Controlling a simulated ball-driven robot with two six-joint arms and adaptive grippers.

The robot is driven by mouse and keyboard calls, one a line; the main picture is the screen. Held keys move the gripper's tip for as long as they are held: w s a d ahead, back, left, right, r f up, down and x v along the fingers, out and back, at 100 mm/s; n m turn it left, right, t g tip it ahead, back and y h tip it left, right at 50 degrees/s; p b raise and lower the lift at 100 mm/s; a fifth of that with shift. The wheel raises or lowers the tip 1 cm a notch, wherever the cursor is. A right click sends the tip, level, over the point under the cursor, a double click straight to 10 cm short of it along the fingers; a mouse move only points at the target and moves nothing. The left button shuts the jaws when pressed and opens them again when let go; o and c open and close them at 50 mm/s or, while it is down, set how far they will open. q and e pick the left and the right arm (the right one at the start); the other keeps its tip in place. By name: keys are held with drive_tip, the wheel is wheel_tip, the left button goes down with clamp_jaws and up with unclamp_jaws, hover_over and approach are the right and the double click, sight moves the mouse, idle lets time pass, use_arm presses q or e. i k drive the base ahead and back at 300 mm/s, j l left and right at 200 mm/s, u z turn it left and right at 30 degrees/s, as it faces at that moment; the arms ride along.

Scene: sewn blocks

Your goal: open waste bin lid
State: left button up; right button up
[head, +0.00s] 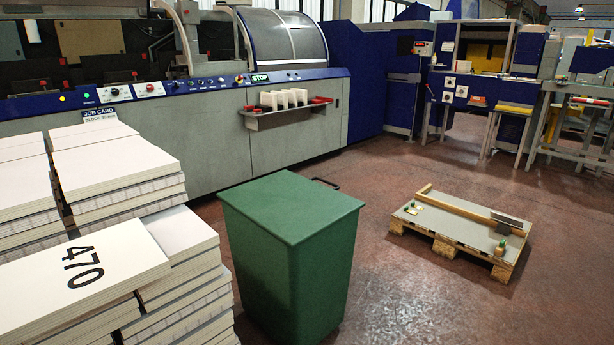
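A green waste bin (290,275) stands upright on the floor in the middle of the head view. Its flat green lid (290,205) is closed over the top. A small dark handle (327,183) shows at the lid's far right edge. Neither of my grippers shows in the head view.
Stacks of white sewn blocks (110,170) stand at the left, the front one marked 470 and close to the bin. A wooden pallet (460,232) lies on the floor at right. A long grey and blue machine (210,125) runs behind. Red-brown floor (390,290) is clear right of the bin.

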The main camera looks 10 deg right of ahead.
sight(294, 209)
drive_tip(key=i+l, duration=0.15)
drive_tip(key=l, duration=0.2)
drive_tip(key=i+l, duration=0.2)
drive_tip(key=l, duration=0.15)
drive_tip(key=i+l, duration=0.15)
drive_tip(key=l, duration=0.2)
drive_tip(key=i+l, duration=0.15)
drive_tip(key=l, duration=0.2)
drive_tip(key=i+l, duration=0.2)
drive_tip(key=l, duration=0.1)
